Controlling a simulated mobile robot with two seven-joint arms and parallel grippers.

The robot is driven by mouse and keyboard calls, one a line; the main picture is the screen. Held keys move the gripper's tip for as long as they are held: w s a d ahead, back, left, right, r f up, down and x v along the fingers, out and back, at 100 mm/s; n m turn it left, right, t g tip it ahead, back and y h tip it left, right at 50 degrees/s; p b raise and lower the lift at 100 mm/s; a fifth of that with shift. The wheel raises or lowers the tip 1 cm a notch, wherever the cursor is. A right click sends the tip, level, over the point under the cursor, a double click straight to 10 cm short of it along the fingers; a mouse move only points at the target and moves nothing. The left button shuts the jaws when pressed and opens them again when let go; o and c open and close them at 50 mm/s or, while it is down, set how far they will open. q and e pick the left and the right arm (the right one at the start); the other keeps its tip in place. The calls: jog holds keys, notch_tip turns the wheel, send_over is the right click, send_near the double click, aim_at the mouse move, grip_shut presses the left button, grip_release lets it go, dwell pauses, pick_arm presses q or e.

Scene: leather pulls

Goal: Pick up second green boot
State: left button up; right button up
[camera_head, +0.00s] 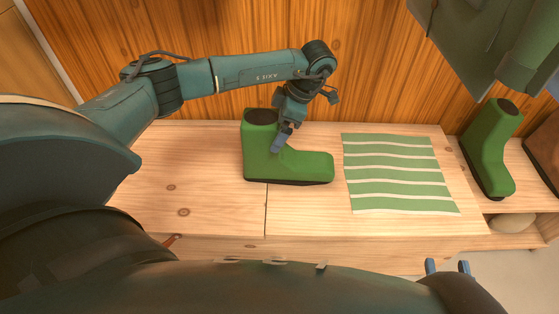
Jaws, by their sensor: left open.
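One green boot (290,164) stands upright on the wooden bench, its toe pointing right. Another green boot (488,152) stands on the lower wooden surface at the right, past the bench's end. My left gripper (281,141) points down at the bench boot, over its instep just right of the shaft; its jaws are open. One finger overlaps the boot in the picture, and I cannot tell whether it touches. My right gripper (447,267) shows at the bottom right as two blue fingertips held apart, with nothing between them. It is in front of the bench, away from both boots.
A green-and-white striped mat (398,173) lies flat on the bench, right of the boot. The bench (190,190) is bare at left. Dark green clothing (480,40) hangs at upper right. A brown object (546,145) and a pale rounded object (513,223) are at far right.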

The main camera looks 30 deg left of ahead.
pick_arm(q)
jog(key=shift+c, duration=0.5)
jog(key=c, duration=1.9)
